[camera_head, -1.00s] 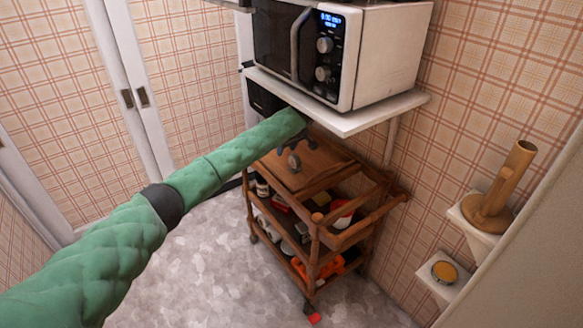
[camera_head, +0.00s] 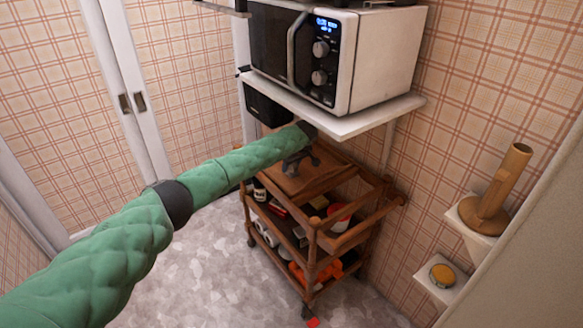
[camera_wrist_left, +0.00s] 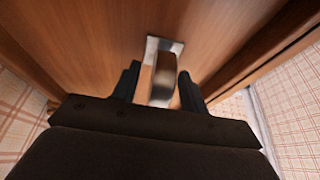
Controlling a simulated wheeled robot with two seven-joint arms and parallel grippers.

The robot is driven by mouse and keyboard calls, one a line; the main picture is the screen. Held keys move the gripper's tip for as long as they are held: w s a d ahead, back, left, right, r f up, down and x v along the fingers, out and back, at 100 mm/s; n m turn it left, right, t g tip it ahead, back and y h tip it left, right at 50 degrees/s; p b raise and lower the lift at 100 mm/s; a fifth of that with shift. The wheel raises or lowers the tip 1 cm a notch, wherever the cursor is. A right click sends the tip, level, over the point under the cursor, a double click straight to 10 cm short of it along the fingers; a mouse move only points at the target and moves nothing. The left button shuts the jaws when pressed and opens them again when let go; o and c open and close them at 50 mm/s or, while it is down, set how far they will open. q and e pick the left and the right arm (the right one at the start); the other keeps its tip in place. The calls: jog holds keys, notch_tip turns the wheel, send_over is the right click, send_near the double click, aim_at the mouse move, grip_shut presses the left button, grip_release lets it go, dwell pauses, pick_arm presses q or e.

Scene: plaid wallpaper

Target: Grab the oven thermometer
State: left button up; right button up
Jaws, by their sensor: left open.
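The oven thermometer (camera_wrist_left: 164,80) stands on the wooden cart top in the left wrist view, with a shiny metal plate and a slim, edge-on body. My left gripper (camera_wrist_left: 158,76) is open, with one dark finger on each side of the thermometer. I cannot tell whether either finger touches it. In the head view my left gripper (camera_head: 299,162) is low over the cart's top, and it hides most or all of the thermometer there. My right gripper is not in view.
The wooden cart (camera_head: 330,185) has open lower shelves with several items. A white shelf (camera_head: 365,118) carrying a microwave (camera_head: 375,60) overhangs close to my left wrist. A wooden holder (camera_head: 495,195) and a round yellow-topped item (camera_head: 442,274) sit on small wall shelves at the right.

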pick_arm(q)
grip_shut()
jog(key=shift+r, duration=0.1)
